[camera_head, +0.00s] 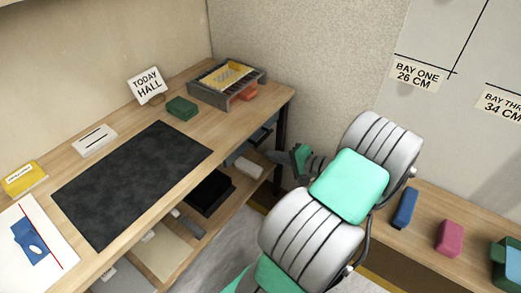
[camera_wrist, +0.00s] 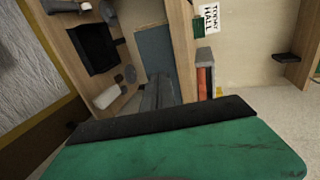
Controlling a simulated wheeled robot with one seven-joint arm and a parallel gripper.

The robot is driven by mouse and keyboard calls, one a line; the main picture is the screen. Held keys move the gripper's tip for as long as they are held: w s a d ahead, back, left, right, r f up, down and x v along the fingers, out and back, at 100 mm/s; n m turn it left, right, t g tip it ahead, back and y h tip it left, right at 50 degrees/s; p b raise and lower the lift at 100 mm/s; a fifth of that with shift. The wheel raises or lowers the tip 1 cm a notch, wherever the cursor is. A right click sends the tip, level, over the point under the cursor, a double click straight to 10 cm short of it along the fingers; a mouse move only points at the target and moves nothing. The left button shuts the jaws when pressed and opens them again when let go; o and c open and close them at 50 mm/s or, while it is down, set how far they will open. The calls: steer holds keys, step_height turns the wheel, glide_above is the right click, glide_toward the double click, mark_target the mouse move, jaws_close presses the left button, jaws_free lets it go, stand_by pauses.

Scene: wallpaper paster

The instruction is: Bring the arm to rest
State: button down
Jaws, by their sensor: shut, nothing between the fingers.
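My arm shows in the head view as grey and mint-green links, reaching from the bottom up past the right end of the workbench and folding back. My gripper (camera_head: 285,158) points left, toward the gap beside the bench's right end, partly hidden behind my own arm link. In the wrist view my gripper (camera_wrist: 157,92) shows as grey fingers beyond a dark bar and a green body. The fingers are together and hold nothing. The gripper appears apart from the bench and shelf.
The workbench (camera_head: 90,165) carries a dark mat (camera_head: 135,180), green block (camera_head: 182,107), grey tray (camera_head: 205,97), TODAY HALL sign (camera_head: 147,84) and yellow box (camera_head: 22,178). A lower shelf holds a black tray (camera_head: 208,192). Blue (camera_head: 405,208) and pink (camera_head: 449,238) blocks stand on a right-hand ledge.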

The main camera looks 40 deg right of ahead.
steer(key=w+a+r+n+g+y+p, duration=0.1)
steer(key=w+a+r+n+g+p, duration=0.3)
steer(key=a, duration=0.5)
steer(key=w+a+r+n+g+p, duration=0.1)
steer(key=a+r+n+g+p, duration=0.4)
steer(key=a, duration=0.5)
steer(key=s+a+r+n+g+h+p, duration=0.2)
steer(key=s+a+r+n+h+p, duration=0.2)
steer(key=a+r, duration=0.8)
steer(key=s+r+n+p, duration=0.2)
steer(key=s, duration=0.2)
steer(key=shift+s+r+n, duration=0.15)
steer(key=shift+n, duration=0.25)
steer(key=shift+a, duration=0.1)
